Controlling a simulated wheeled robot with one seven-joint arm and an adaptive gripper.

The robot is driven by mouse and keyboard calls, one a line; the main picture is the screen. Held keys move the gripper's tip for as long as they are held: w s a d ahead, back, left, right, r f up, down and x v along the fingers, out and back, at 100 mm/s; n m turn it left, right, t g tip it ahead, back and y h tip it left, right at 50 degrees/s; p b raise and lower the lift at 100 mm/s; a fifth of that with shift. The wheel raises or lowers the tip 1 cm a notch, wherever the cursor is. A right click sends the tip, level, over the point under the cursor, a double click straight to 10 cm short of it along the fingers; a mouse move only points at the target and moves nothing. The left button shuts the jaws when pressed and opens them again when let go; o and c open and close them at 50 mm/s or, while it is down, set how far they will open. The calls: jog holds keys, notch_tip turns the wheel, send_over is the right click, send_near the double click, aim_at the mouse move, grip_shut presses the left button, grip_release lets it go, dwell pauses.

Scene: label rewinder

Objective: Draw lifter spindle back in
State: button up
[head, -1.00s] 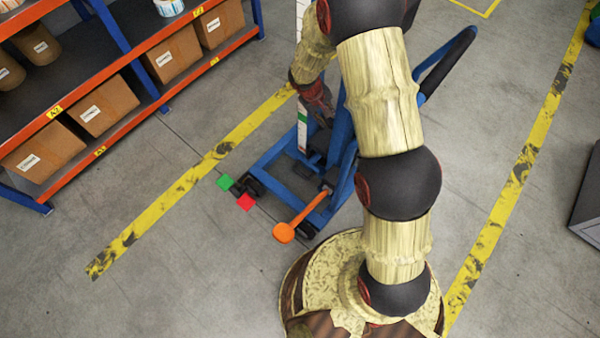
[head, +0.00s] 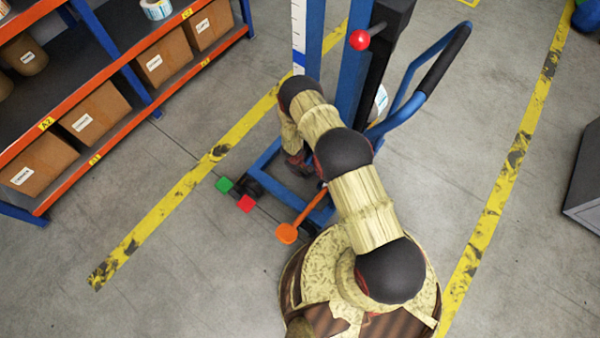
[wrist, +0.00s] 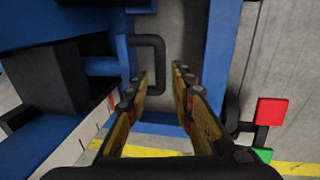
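The blue lifter (head: 262,165) stands ahead of my base, with an upright mast and a red ball knob (head: 359,40) high on its black column. My arm hides much of its middle. I cannot pick out the spindle for certain in either view. In the wrist view a black U-shaped bar (wrist: 162,58) stands against the blue frame, beyond my gripper (wrist: 161,76). My gripper is open, its two fingers apart with nothing clearly held between them. I cannot tell how far the bar is from the fingertips. A black block (wrist: 45,85) is at the left.
Green (head: 224,184) and red (head: 246,203) pads and an orange lever (head: 287,233) sit low at the lifter's near side. Its blue handle (head: 405,112) rises at the right. A shelf rack (head: 150,105) with boxes stands at the left. Floor between rack and lifter is clear.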

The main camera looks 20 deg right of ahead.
jog(key=f+b, duration=0.1)
jog(key=f, duration=0.1)
jog(key=f+b, duration=0.1)
jog(key=f, duration=0.2)
jog(key=d+f+b, duration=0.1)
jog(key=f, duration=0.1)
jog(key=shift+w+d+f+b, duration=0.1)
jog(key=shift+w+f+b, duration=0.2)
jog(key=shift+w, duration=0.1)
jog(key=shift+r, duration=0.1)
jog(key=c, duration=0.3)
grip_shut()
